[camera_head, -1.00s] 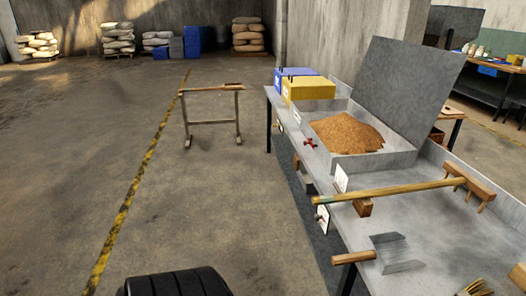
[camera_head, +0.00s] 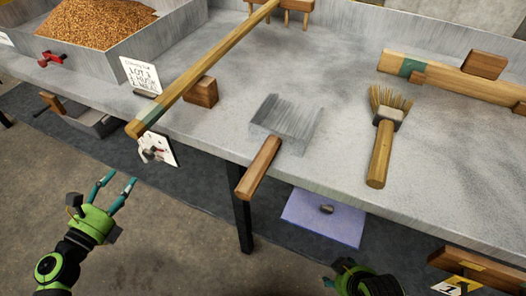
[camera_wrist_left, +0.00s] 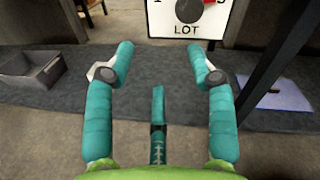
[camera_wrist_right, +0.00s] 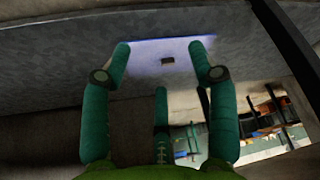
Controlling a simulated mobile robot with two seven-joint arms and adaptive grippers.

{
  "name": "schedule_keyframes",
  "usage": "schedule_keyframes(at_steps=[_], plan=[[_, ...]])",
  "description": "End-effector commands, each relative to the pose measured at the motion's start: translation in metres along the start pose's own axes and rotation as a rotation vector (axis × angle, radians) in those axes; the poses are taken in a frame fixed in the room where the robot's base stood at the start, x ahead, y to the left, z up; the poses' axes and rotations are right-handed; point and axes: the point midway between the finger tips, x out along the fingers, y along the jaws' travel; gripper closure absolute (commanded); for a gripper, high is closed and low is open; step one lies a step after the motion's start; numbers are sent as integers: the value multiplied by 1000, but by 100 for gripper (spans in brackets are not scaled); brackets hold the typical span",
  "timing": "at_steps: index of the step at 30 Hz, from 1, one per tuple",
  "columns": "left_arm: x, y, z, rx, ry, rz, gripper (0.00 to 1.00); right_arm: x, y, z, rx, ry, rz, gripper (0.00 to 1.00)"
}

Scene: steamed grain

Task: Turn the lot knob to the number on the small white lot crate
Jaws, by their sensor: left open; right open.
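The lot knob's white panel (camera_head: 158,150) hangs at the table's front edge in the head view, below the end of a wooden rake handle. In the left wrist view the panel (camera_wrist_left: 187,31) reads LOT. Its dark round knob (camera_wrist_left: 188,10) is cut by the top edge, with a red mark at its right side. My left gripper (camera_head: 119,183) is open and empty, in front of and below the panel, apart from it. My right gripper (camera_wrist_right: 160,50) is open and empty below the tabletop. I cannot make out the small white lot crate with certainty.
A printed card (camera_head: 140,76) reading LOT stands by the grain tray (camera_head: 128,42). The rake handle (camera_head: 205,68), a metal scoop (camera_head: 285,122) and a brush (camera_head: 383,140) lie on the table. A purple panel (camera_head: 325,217) is below the edge. A table leg (camera_head: 240,208) stands right of my left gripper.

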Motion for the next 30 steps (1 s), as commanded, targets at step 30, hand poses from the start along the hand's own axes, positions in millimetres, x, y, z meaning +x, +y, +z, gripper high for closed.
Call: schedule_keyframes(at_steps=[30], plan=[[67,-41,12,448,9,-131,45,-28,4,23,14,-83,5,40]])
